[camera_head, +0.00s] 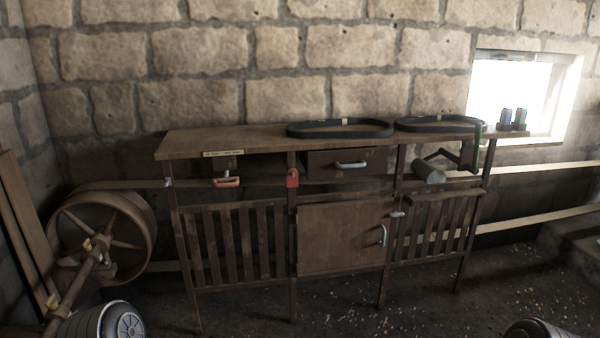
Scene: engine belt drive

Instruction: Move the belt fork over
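A long flat drive belt (510,168) runs behind the bench and around a large spoked wheel (138,218) at the left. Under the bench top, below a small pale label (222,153), hangs a small orange handle (227,182). A red padlock-like piece (292,178) hangs on a post to its right. I cannot tell for sure which part is the belt fork; the orange handle may belong to it. Neither of my grippers is in view. Only rounded grey parts, probably of my arms, show at the bottom left and bottom right edges.
Below are a drawer (325,165), a cabinet door (340,238) and slatted panels. A grey cylinder (428,173) sits right. Floor in front is open.

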